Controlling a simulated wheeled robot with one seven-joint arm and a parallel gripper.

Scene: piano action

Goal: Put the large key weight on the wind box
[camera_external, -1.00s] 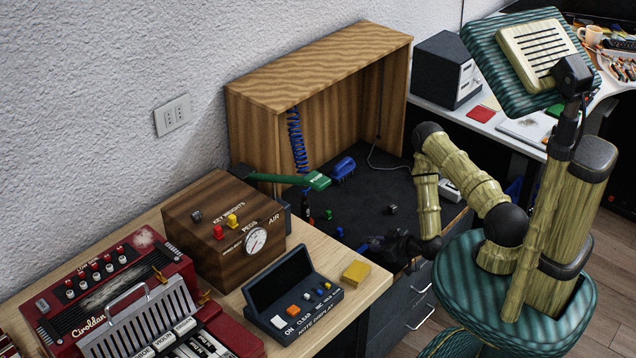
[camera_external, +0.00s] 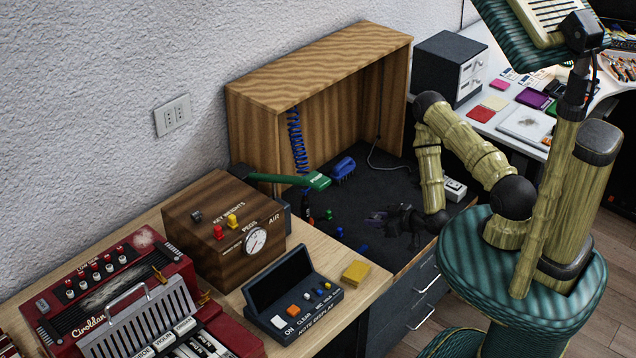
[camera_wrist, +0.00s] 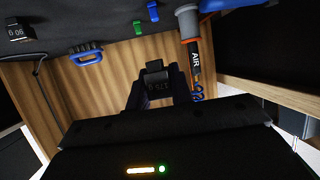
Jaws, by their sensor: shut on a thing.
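My gripper (camera_wrist: 155,92) is shut on a dark key weight (camera_wrist: 157,82), whose pale marking is upside down and hard to read in the wrist view. In the external view my gripper (camera_external: 385,217) is over the dark mat in the wooden cabinet, and the held weight cannot be told from the dark fingers. A second dark weight (camera_wrist: 20,31) with a pale label sits on the mat in the wrist view. The wind box (camera_external: 200,245) is a brown wooden box with coloured knobs and a gauge, at left on the bench, well apart from my gripper.
The cabinet (camera_external: 290,88) encloses the mat (camera_external: 360,188). A note display (camera_external: 292,295), a yellow block (camera_external: 355,272) and an accordion (camera_external: 120,300) occupy the bench.

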